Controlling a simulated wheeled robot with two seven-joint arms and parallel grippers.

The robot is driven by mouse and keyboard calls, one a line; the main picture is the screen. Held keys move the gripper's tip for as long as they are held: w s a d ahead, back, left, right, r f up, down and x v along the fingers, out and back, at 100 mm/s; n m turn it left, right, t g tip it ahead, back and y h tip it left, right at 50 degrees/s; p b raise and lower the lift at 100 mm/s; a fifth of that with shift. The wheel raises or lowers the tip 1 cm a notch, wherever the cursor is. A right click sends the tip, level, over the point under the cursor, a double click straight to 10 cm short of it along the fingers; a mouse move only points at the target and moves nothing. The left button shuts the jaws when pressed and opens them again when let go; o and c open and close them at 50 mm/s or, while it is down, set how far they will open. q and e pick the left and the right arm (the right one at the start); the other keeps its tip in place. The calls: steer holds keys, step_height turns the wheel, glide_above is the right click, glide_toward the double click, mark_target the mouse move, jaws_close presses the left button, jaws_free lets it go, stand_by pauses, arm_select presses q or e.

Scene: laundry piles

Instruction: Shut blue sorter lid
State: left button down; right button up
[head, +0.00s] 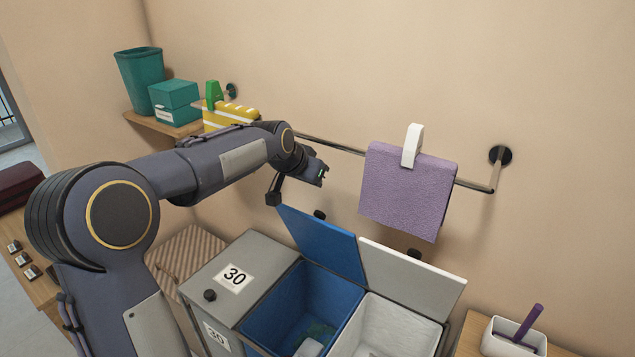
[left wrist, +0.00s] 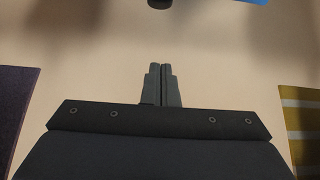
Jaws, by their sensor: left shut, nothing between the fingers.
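The blue sorter lid (head: 322,242) stands raised at the back of the blue bin (head: 270,312), leaning toward the wall. The blue bin is open, with some cloth at its bottom. My left gripper (head: 322,174) is above and behind the raised lid, close to the wall and apart from the lid. In the left wrist view the fingers of this gripper (left wrist: 161,72) are together with nothing between them. A sliver of blue, likely the lid (left wrist: 254,1), shows at that view's top edge. A dark knob (head: 319,214) shows behind the lid's top edge. My right gripper is not in view.
The grey lid marked 30 (head: 258,258) is shut on the left. The white lid (head: 425,275) stands open on the right. A purple towel (head: 405,195) with a white clip hangs on the wall rail (head: 335,145); a yellow striped towel (head: 230,115) hangs farther left.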

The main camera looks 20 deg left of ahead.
arm_select(q)
steer(key=f+p, duration=0.1)
steer(key=f, duration=0.1)
steer(key=w+f, duration=0.1)
steer(key=f, duration=0.2)
steer(key=w+f+p, duration=0.1)
steer(key=f, duration=0.1)
steer(key=shift+w+d+f+p, duration=0.15)
steer(key=shift+w+f+p, duration=0.05)
steer(key=shift+f+p, duration=0.1)
steer(key=shift+s+f, duration=0.1)
steer(key=shift+s, duration=0.15)
steer(key=shift+f, duration=0.15)
